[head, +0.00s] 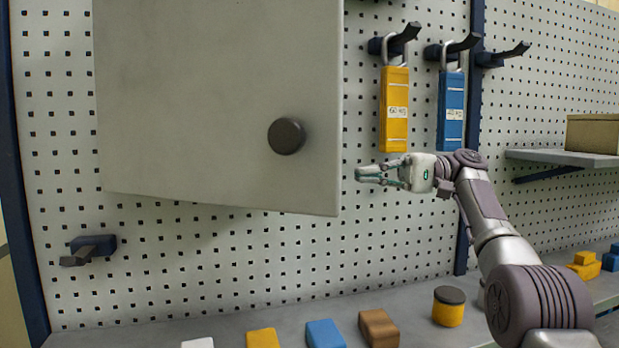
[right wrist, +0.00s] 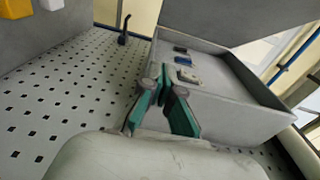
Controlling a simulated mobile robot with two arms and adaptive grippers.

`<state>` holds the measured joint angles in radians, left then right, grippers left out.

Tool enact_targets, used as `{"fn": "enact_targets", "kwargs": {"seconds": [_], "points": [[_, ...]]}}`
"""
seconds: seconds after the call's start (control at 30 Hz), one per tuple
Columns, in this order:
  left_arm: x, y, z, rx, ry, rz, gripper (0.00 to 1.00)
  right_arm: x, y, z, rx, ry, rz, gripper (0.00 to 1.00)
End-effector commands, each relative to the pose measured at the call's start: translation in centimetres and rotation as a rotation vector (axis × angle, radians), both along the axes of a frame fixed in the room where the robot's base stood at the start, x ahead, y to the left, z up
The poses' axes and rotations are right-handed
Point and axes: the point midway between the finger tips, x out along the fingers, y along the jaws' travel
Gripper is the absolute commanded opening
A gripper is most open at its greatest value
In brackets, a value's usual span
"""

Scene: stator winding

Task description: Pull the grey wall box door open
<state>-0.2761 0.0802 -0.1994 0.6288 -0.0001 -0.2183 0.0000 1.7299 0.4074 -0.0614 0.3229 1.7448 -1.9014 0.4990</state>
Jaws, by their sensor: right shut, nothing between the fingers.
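The grey wall box door (head: 215,90) fills the upper left of the head view, with a dark round knob (head: 286,136) near its right edge. The door stands out from the pegboard at an angle and hides the box there. In the right wrist view the grey box (right wrist: 235,112) shows its open inside, and the door (right wrist: 225,18) stands swung away from it at the top. My right gripper (head: 365,174) is shut and empty, just right of the door's free edge and apart from the knob. Its fingers (right wrist: 164,90) also show in front of the box's side wall. My left gripper is out of view.
A yellow padlock (head: 394,110) and a blue padlock (head: 451,108) hang from hooks to the right of the door. Several blocks and a yellow can (head: 448,306) stand on the workbench (head: 240,320) below. A shelf (head: 562,158) with a box is at the right.

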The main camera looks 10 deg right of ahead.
Motion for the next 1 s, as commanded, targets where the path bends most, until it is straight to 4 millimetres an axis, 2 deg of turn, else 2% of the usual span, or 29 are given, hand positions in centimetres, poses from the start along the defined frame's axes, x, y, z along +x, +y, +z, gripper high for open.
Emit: {"fn": "enact_targets", "kwargs": {"seconds": [0.17, 0.3, 0.43, 0.6, 0.8, 1.0], "points": [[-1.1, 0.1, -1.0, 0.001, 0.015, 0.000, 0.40, 0.1, 1.7, -0.4, -0.004, -0.002, 0.002, 0.00], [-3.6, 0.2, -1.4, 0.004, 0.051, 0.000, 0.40, 0.2, 4.2, -0.3, -0.006, -0.002, 0.003, 0.00], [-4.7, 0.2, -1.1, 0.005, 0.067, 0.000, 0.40, 0.3, 7.1, -0.1, -0.005, -0.002, 0.003, 0.00], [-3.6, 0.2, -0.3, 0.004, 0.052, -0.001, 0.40, 0.2, 10.3, 0.0, -0.002, -0.002, 0.002, 0.00], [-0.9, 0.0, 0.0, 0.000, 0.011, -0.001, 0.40, -1.8, 10.6, -0.1, -0.003, -0.002, 0.001, 0.00], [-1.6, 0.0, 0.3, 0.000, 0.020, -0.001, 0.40, -3.0, 10.9, 0.0, -0.002, 0.000, -0.001, 0.00]]}}
